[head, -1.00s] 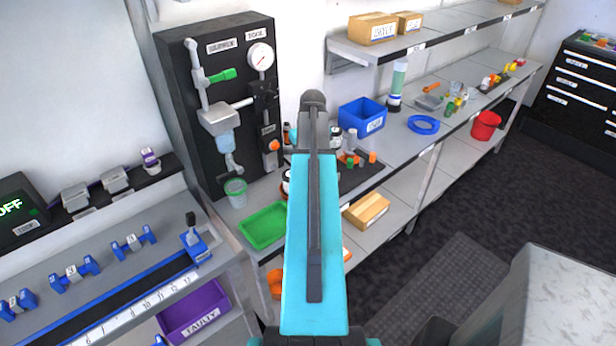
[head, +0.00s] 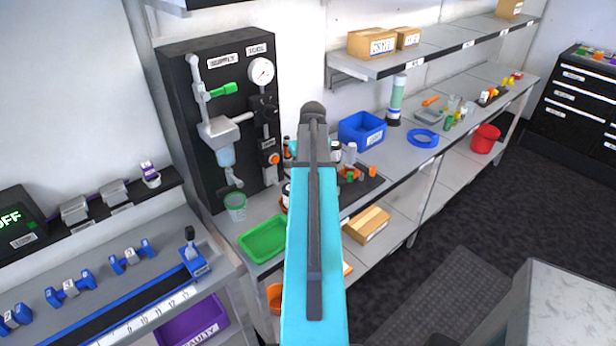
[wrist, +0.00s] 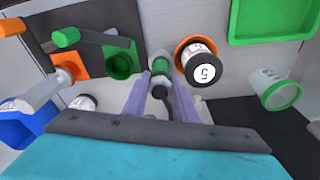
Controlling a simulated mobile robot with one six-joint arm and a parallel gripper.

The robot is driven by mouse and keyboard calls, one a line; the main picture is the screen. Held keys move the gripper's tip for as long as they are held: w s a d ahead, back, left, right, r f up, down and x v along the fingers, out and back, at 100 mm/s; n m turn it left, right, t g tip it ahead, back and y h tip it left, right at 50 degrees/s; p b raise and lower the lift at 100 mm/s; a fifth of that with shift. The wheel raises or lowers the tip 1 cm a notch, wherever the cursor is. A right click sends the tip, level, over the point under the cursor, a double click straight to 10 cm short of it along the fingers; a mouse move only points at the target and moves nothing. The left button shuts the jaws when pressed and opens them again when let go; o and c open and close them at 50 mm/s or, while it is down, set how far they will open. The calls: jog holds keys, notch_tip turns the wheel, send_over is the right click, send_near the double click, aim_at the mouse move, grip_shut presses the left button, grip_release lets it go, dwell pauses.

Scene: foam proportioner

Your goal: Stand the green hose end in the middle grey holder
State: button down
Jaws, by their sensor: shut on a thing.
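In the wrist view my gripper (wrist: 160,98) points away from the camera, its two pale purple fingers closed on a grey and green piece (wrist: 160,67), which looks like the green hose end. Its far end is small and partly hidden. In the head view my arm hides the gripper and this piece. Grey upright parts (head: 349,154) with orange and green pieces stand on a dark mat (head: 370,190), right of my arm. The mat (wrist: 92,42) also shows at upper left in the wrist view. I cannot tell which part is the middle grey holder.
A bottle marked 5 (wrist: 203,68) with an orange ring is close right of the fingers. A green-rimmed cup (wrist: 280,92) and green tray (wrist: 272,22) lie farther right. A blue bin (head: 362,129) stands behind the mat. The black panel (head: 222,110) rises behind the bench.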

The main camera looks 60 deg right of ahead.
jog(key=shift+r+b, duration=0.7)
jog(key=shift+r, duration=0.7)
jog(key=s+a+r+b, duration=0.1)
jog(key=s+a+b, duration=0.5)
jog(key=s+a, duration=0.3)
jog(key=shift+a+r, duration=0.2)
jog(key=shift+a, duration=1.85)
jog(key=shift+s, duration=0.1)
jog(key=shift+s, duration=0.1)
